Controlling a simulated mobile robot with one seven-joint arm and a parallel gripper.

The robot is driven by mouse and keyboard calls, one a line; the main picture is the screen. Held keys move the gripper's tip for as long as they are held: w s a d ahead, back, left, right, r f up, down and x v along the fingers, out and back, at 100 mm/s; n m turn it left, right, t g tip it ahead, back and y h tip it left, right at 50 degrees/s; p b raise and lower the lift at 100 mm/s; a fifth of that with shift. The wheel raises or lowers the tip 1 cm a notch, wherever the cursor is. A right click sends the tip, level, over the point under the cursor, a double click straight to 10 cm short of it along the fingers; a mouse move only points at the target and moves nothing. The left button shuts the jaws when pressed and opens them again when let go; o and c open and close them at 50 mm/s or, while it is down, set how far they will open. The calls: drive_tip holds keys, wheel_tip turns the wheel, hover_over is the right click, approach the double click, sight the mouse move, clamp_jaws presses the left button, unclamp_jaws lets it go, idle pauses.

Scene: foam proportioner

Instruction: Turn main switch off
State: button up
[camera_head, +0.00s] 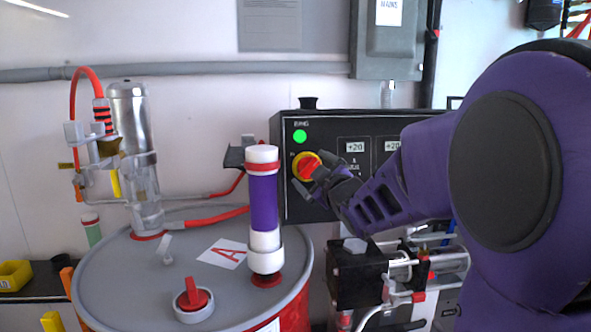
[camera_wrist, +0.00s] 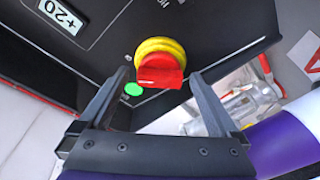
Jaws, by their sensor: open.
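The main switch (camera_head: 306,167) is a red rotary knob on a yellow ring at the left of the black control panel (camera_head: 330,130). A green light (camera_head: 300,136) glows just above it. In the wrist view the switch (camera_wrist: 160,70) shows between and just beyond my fingertips, and the green light (camera_wrist: 133,89) shows near the left finger. My gripper (camera_head: 318,180) is at the knob from the right in the head view, and in the wrist view (camera_wrist: 160,82) its fingers stand apart on either side of the knob. Contact cannot be told.
A drum (camera_head: 130,262) labelled A stands at the left with a purple and white cylinder (camera_head: 263,205) on top, close to the panel. Pump hardware (camera_head: 360,270) sits below my arm. A grey box (camera_head: 390,45) hangs on the wall above.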

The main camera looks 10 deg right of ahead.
drive_tip(key=c, duration=1.4)
drive_tip(key=shift+o, duration=0.2)
drive_tip(key=shift+n, duration=0.3)
drive_tip(key=n, duration=0.2)
drive_tip(key=n+g+y, duration=0.1)
drive_tip(key=n, duration=0.1)
drive_tip(key=shift+r+n, duration=0.2)
drive_tip(key=shift+n, duration=0.1)
drive_tip(key=n+g, duration=0.1)
drive_tip(key=n, duration=0.3)
drive_tip(key=shift+r+n+p, duration=0.15)
drive_tip(key=shift+n+p, duration=0.25)
drive_tip(key=n+g+p, duration=0.1)
drive_tip(key=n, duration=0.3)
drive_tip(key=shift+h, duration=0.3)
drive_tip(key=shift+n+g+h+p, duration=0.5)
drive_tip(key=shift+n+p, duration=0.1)
drive_tip(key=shift+n, duration=1.2)
